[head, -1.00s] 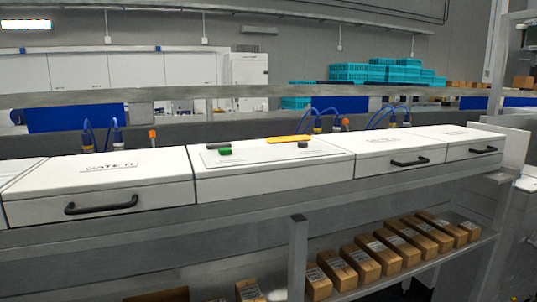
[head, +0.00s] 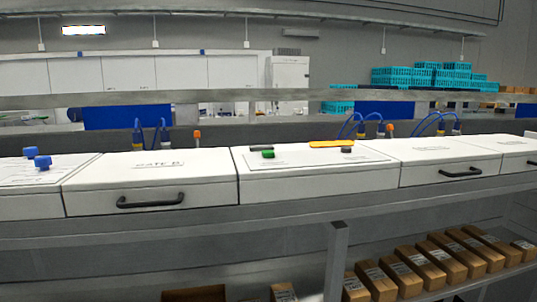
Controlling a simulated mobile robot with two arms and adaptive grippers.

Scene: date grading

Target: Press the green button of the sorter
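The sorter's control panel (head: 280,163) is a white sloped box in the middle of the row in the head view. The green button (head: 268,154) sits on its top near the left side, with a dark part just behind it. An orange-yellow bar (head: 331,144) and a dark knob (head: 347,149) lie to its right. Neither of my grippers shows in the head view, and nothing covers the green button.
White drawers with black handles (head: 150,202) flank the panel. Blue knobs (head: 42,162) stand on the box at the far left. A grey rail (head: 400,209) runs along the front. Cardboard boxes (head: 467,257) fill the shelf below. Teal crates (head: 405,77) are stacked behind.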

